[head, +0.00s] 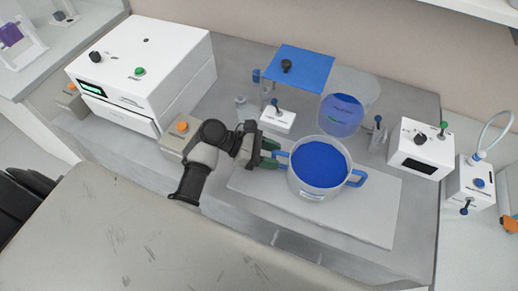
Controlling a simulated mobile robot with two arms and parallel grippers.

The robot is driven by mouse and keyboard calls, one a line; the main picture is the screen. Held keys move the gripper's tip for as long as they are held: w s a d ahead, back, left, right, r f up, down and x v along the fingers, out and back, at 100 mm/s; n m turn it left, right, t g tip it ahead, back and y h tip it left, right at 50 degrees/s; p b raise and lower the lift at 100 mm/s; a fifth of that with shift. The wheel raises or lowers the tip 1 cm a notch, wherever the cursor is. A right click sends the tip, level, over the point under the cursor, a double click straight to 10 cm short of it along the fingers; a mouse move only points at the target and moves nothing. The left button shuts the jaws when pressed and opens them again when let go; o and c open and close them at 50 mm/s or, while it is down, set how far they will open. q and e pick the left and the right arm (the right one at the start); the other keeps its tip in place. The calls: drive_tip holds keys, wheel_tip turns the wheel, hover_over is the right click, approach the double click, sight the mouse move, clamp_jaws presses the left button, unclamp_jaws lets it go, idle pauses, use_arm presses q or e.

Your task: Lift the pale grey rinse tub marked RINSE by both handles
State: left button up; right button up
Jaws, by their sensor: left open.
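The pale grey rinse tub (308,184) stands upright on a light flat board on the bench. Its inside shows blue, and a small label on its front is too small to read. It has a blue handle on the left (281,155) and a blue handle on the right (357,178). My left gripper (271,154) is open at the left handle, with its dark green fingers close to it. I cannot tell whether the fingers touch the handle. My right gripper is not in view.
The light board (370,215) is bare right of the tub. Behind the tub stand a clear container with blue inside (341,116) and a blue-topped stand (299,68). A white machine (150,65) is at left, and a white box with knobs (420,155) at right.

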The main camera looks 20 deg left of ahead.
use_arm(q)
drive_tip(key=shift+w+d+f, duration=0.1)
drive_tip(key=shift+d+f, duration=0.05)
drive_tip(key=shift+d, duration=0.15)
clamp_jaws()
idle(1.3)
